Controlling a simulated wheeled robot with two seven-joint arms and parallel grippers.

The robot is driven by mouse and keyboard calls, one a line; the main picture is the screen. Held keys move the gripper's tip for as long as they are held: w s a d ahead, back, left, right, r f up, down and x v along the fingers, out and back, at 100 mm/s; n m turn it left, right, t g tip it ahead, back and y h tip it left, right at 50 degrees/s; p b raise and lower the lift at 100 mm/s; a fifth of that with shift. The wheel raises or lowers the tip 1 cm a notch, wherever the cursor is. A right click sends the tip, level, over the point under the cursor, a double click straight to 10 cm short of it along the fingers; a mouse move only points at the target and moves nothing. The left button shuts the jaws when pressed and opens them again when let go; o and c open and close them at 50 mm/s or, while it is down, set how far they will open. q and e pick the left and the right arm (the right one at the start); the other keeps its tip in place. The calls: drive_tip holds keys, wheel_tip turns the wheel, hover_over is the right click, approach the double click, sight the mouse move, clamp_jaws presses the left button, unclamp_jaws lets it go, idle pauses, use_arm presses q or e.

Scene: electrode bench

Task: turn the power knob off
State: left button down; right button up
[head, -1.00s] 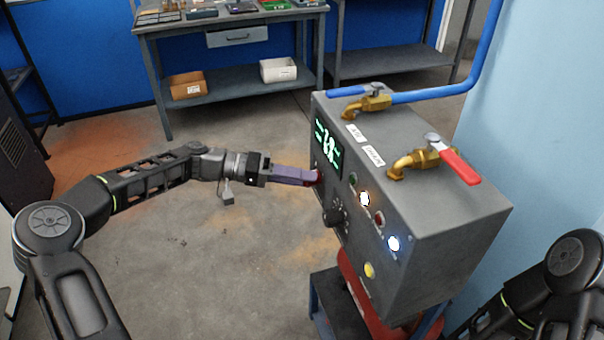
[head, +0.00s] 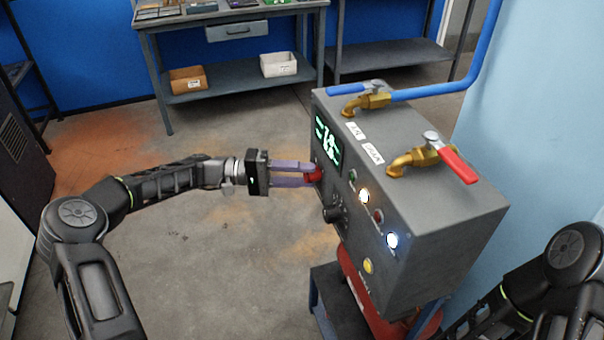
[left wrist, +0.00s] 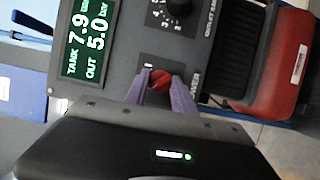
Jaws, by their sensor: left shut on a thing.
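The red power knob (head: 314,175) sits on the front of the grey control box (head: 440,235), below its display. It also shows in the left wrist view (left wrist: 161,80), with a small mark beside it on the panel. My left gripper (head: 310,176) has its two purple fingers on either side of the knob and is shut on it. The fingers also show in the left wrist view (left wrist: 161,88), one on each side of the knob. The fingers hide part of the knob, and I cannot tell its exact setting. My right gripper is out of view.
The green display (head: 327,142) is lit. A black dial (head: 331,214), lit white buttons (head: 392,241) and a yellow button (head: 369,266) are near the knob. A red-handled valve (head: 455,164) and a blue-handled valve (head: 366,101) stand on top. Floor left of the box is clear.

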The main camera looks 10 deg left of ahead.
use_arm(q)
drive_tip(key=c, duration=1.1)
unclamp_jaws()
drive_tip(key=shift+o, duration=0.2)
drive_tip(key=s+a, duration=0.1)
drive_tip(key=a, duration=0.6)
drive_tip(key=shift+s+a+b, duration=0.15)
drive_tip(key=shift+a+b, duration=0.2)
drive_tip(key=shift+f, duration=0.1)
